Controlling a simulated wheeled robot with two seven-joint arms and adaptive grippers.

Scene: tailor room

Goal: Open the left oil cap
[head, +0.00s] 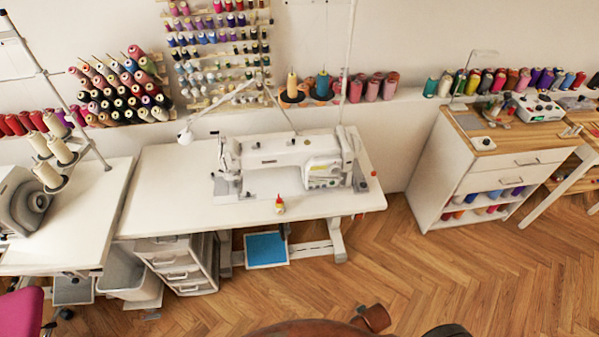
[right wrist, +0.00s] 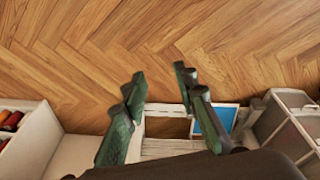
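A small yellowish-white bottle with a red cap (head: 279,204) stands near the front edge of the white sewing table (head: 190,215), in front of the white sewing machine (head: 285,155). It is the only thing I see that looks like an oil bottle, and its cap is on it. My right gripper (right wrist: 160,82) shows in the right wrist view with its green fingers spread apart and nothing between them. The wood floor is beyond the fingers, and no bottle shows in that view. My left gripper is not in either view.
A cabinet (head: 490,170) stands to the right across open wood floor (head: 450,275). A drawer unit (head: 180,265) and a blue-topped pedal (head: 265,248) are under the table. A lamp arm (head: 186,135) and thread spools (head: 120,90) line the back.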

